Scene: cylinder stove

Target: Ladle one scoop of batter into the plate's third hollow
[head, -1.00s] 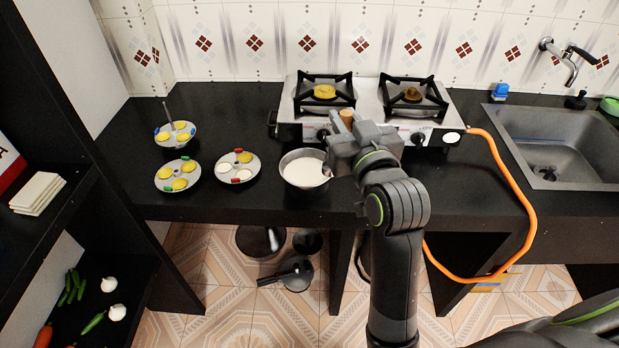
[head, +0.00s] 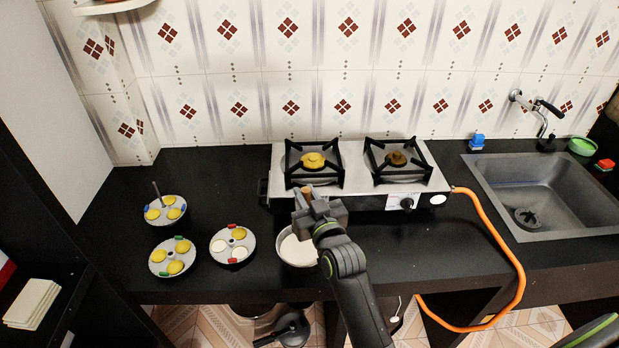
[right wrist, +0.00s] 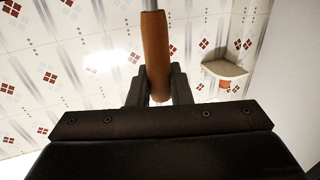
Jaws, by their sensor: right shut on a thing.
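My right gripper (head: 318,208) is shut on the brown wooden handle of the ladle (head: 307,191). The right wrist view also shows the ladle handle (right wrist: 156,55) between the fingers, with a metal shaft beyond it; the scoop end is not visible. The batter bowl (head: 284,259), with white batter (head: 297,249), stands just below the gripper in the head view, partly hidden by my arm. Left of it is a round plate (head: 217,238) with red markers, one yellow mound and two pale, whitish hollows. I cannot tell whether these hold batter.
Two more plates, one at the front left (head: 155,270) and one behind it (head: 150,220), hold yellow mounds. The two-burner stove (head: 355,178) stands behind the bowl. An orange hose (head: 500,240) and the sink (head: 535,200) are to the right.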

